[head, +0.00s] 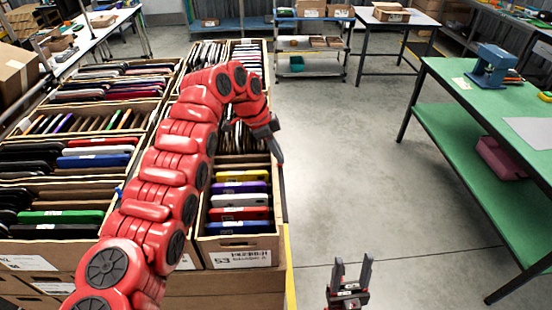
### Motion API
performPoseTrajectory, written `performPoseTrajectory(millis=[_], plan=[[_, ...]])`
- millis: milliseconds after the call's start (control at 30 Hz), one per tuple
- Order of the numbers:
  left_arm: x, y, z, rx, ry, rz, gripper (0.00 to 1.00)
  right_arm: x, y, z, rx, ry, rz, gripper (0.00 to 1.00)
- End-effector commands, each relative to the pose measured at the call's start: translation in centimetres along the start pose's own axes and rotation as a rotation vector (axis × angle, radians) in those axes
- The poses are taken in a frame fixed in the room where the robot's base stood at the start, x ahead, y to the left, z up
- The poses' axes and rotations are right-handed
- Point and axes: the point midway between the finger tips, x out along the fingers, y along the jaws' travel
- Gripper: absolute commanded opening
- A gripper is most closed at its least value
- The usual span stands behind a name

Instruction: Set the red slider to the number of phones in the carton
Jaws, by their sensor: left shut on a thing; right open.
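The front carton (238,243), with a white label reading 53, holds several phones in a row, among them a purple phone (240,187), a white phone (240,200), a red phone (240,213) and a blue phone (239,227). My red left arm crosses over the cartons and hides part of them. My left gripper (272,128) is at the right edge of the cartons, beyond the front carton. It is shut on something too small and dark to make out. I cannot pick out the red slider. My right gripper (351,272) is open and empty above the floor.
More tilted cartons with phones and flat devices (70,155) fill the left side. A yellow strip (291,262) runs along the right edge of the carton stand. A green workbench (470,110) stands at the right, a shelf cart (313,45) at the back. The floor between is clear.

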Motion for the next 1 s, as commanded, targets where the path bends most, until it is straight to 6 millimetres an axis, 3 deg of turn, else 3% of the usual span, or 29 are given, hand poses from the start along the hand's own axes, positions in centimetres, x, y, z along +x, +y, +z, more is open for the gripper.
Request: performPoseTrajectory(millis=[233,300,433,767,1000], plan=[[0.3,0.3,-0.2,0.004,0.003,0.008,0.0,0.0,0.0,0.0,0.0,0.0,0.0,0.53],[0.3,0.2,-0.2,0.004,0.002,0.008,0.19,0.0,0.0,0.0,0.0,0.0,0.0,0.53],[0.3,0.2,-0.2,0.004,0.002,0.008,0.4,0.0,0.0,0.0,0.0,0.0,0.0,0.53],[0.1,0.2,-0.2,0.004,0.002,0.007,0.4,-0.2,0.0,0.0,0.0,0.0,0.0,0.53],[-3.0,0.2,-0.2,0.005,0.001,0.005,0.4,-1.6,-0.1,0.3,0.0,0.0,0.0,0.53]])
